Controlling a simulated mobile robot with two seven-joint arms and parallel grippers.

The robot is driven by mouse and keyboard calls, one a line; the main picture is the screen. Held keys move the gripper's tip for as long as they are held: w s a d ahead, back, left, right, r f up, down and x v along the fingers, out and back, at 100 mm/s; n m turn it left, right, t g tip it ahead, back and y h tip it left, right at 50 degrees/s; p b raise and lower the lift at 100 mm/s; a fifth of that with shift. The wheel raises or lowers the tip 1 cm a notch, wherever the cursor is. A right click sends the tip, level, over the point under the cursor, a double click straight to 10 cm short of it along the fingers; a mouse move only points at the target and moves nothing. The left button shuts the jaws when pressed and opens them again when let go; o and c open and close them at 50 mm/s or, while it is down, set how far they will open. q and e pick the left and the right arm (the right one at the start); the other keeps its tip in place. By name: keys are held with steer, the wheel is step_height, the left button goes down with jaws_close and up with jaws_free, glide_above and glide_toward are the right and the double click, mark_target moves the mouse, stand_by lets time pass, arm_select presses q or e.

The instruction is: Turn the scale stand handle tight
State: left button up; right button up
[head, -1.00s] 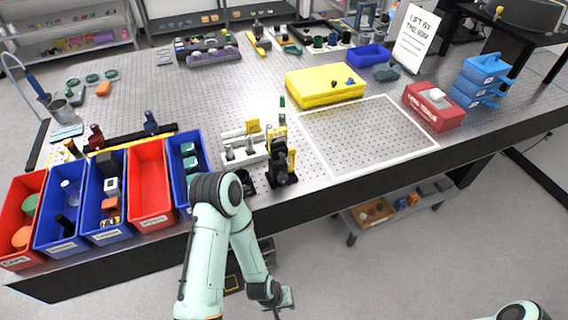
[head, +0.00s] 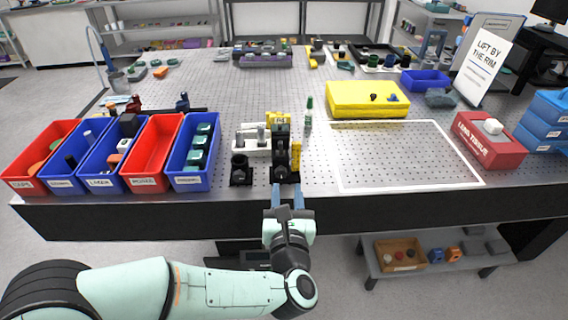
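The black scale stand (head: 281,152) stands upright near the front edge of the table, with yellow parts behind it and on its right side. I cannot make out its handle clearly; it may be the dark part low on the stand's front. My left gripper (head: 287,188) is just in front of the stand's base at the table edge, pointing away from me. Its two blue-grey fingers are apart, with a dark gap between them. I cannot tell whether they touch the stand. My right gripper is not in view.
A small black mount (head: 241,172) and a white block with metal posts (head: 250,139) stand left of the stand. A green-capped bottle (head: 308,115) is behind right. Labelled bins (head: 193,178) line the left. A white-outlined area (head: 400,155) on the right is clear.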

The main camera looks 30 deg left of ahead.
mark_target(281, 148)
arm_select(q)
steer(key=shift+n+y, duration=0.4)
steer(key=shift+n, duration=0.2)
steer(key=p+x, duration=0.1)
steer(key=x, duration=0.3)
steer(key=p+x, duration=0.1)
steer(key=x, duration=0.8)
steer(key=shift+s+a+r+p, duration=0.1)
steer(key=shift+a+r+p, duration=0.2)
steer(key=shift+p, duration=0.1)
jaws_close()
